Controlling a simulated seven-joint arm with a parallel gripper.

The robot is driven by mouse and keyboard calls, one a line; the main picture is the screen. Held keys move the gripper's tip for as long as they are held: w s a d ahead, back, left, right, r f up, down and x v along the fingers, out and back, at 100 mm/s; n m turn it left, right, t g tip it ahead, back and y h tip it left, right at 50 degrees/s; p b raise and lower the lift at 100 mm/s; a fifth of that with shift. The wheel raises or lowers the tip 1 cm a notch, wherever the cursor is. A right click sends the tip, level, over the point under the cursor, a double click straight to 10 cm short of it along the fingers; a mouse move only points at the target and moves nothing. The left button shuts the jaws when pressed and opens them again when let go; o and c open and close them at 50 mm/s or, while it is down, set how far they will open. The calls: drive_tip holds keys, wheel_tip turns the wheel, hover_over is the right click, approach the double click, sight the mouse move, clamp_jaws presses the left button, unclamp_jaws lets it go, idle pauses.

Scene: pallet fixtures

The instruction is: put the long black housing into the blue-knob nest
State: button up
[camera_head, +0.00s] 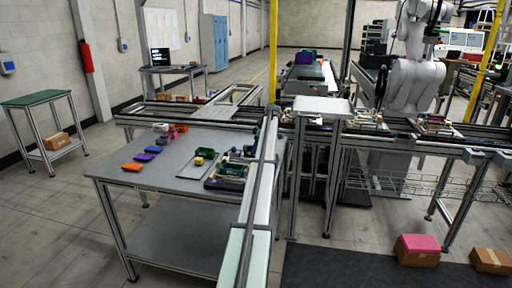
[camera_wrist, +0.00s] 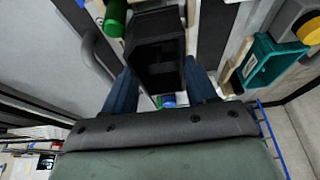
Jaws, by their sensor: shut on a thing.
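In the wrist view my gripper (camera_wrist: 160,68) has its two dark blue fingers on either side of the long black housing (camera_wrist: 157,30), shut on it. The housing is box-like with an open, hollow face. A blue knob (camera_wrist: 168,100) shows just below the housing, between the fingers, with a green round part beside it. The nest around the blue knob is mostly hidden by the housing and gripper. I cannot tell whether the housing touches the nest. In the head view I cannot make out the gripper or the housing.
In the wrist view a green cylinder (camera_wrist: 115,18) is close left of the housing. A teal open box (camera_wrist: 268,64) and a yellow knob (camera_wrist: 308,28) on a grey block are to the right. In the head view, a grey table (camera_head: 170,160) holds several small coloured parts.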

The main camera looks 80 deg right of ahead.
drive_tip(key=shift+f, duration=0.75)
drive_tip(key=o, duration=1.2)
drive_tip(key=shift+r, duration=0.1)
drive_tip(key=v, duration=1.3)
drive_tip(key=shift+r, duration=0.3)
drive_tip(key=shift+s, duration=0.1)
